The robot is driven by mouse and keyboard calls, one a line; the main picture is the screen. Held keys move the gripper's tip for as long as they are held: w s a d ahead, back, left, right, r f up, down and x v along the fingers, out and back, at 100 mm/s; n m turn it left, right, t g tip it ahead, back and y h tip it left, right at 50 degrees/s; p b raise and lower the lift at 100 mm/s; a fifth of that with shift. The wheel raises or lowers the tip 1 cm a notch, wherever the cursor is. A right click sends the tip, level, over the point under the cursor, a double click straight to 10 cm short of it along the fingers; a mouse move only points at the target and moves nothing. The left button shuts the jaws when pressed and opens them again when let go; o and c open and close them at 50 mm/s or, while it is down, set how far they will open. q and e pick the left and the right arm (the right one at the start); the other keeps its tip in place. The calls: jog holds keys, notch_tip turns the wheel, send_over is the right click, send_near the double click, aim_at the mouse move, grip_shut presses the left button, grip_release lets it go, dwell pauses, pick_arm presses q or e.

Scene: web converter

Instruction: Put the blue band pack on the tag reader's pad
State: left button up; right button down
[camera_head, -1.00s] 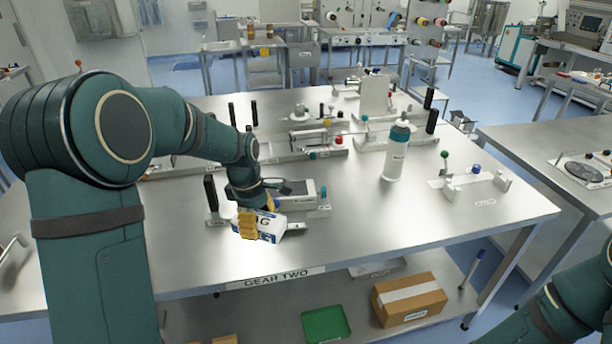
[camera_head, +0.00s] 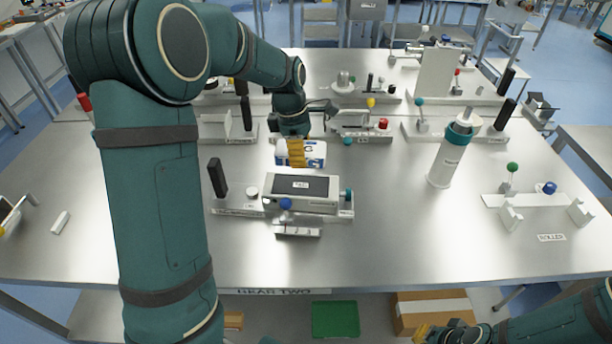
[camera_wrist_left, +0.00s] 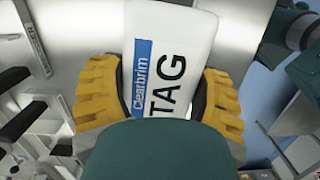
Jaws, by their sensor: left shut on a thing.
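The blue band pack (camera_head: 315,154) is a white box with a blue band and dark lettering. My left gripper (camera_head: 297,153) is shut on it with yellow fingers. What I take for the tag reader is a light grey device with a dark, labelled pad (camera_head: 302,186) on top. The pack shows just beyond the pad's far edge in the head view; its height over the table is unclear. My right gripper (camera_head: 425,332) is partly visible at the bottom edge.
A black upright post (camera_head: 217,178) stands left of the reader. Several bench fixtures line the back. The table's front is mostly clear.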

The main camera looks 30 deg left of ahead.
aim_at(302, 185)
pick_arm(q)
notch_tip(302, 185, down, 3)
jog(key=shift+s, duration=0.15)
jog(key=shift+f+b, duration=0.6)
jog(key=shift+f, duration=2.2)
jog(key=shift+f, duration=0.1)
jog(key=o, duration=1.3)
jog(key=shift+f, duration=0.1)
jog(key=r, duration=0.4)
jog(key=a+r+p, duration=0.1)
jog(key=r, duration=0.7)
jog(key=shift+s+a+r+p, duration=0.15)
jog(key=shift+s+a+p, duration=0.15)
jog(key=shift+s+p, duration=0.1)
